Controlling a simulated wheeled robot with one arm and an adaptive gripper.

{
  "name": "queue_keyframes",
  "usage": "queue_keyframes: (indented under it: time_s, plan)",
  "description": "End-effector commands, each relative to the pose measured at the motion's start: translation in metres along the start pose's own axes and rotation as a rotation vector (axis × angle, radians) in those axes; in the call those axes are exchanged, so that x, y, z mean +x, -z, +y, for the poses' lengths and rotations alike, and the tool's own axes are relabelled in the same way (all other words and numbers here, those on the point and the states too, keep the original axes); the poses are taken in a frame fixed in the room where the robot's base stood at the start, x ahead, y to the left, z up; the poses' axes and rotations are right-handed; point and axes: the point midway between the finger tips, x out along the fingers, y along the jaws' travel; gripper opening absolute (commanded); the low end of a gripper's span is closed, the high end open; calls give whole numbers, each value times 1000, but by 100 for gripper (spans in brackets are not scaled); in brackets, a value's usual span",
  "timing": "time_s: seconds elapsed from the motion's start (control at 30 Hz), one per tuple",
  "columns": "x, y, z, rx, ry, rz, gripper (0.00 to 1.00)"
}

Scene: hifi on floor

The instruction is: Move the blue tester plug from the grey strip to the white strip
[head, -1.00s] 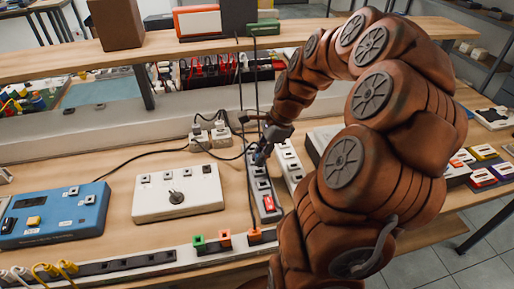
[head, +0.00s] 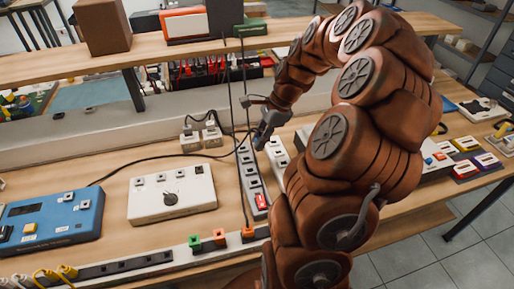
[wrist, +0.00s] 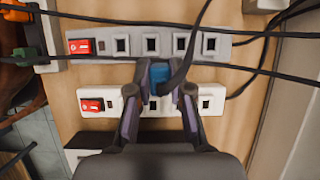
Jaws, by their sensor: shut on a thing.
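The blue tester plug (wrist: 159,74) is between the fingers of my gripper (wrist: 158,88), which is shut on it, and a dark cable runs from it. In the wrist view it appears over the gap between the grey strip (wrist: 226,48) and the white strip (wrist: 219,91). Its lower end is hidden, so its height above the strips cannot be told. In the head view my gripper (head: 262,142) is over the far part of the grey strip (head: 250,180) and white strip (head: 277,152). Each strip has a red switch and several sockets.
Dark cables cross above the strips in the wrist view. A white box with a knob (head: 198,197) and a blue box (head: 55,222) stand to the left. A long strip with coloured plugs (head: 150,258) lies along the front. A raised shelf (head: 175,50) runs behind.

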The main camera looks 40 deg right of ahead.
Motion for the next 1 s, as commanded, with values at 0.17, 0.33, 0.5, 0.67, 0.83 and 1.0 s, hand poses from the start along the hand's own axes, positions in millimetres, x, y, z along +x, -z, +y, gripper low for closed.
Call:
queue_keyframes:
  time_s: [0.17,0.33,0.5,0.67,0.83,1.0]
  plan:
    - [-14,15,-29,2,-3,-1,0]
    - [-21,33,-53,8,-5,2,0]
    - [-26,53,-71,17,-6,15,0]
    - [-26,66,-80,25,-11,22,0]
    - [-27,73,-85,28,-11,28,0]
    - [-23,76,-85,28,-12,29,0]
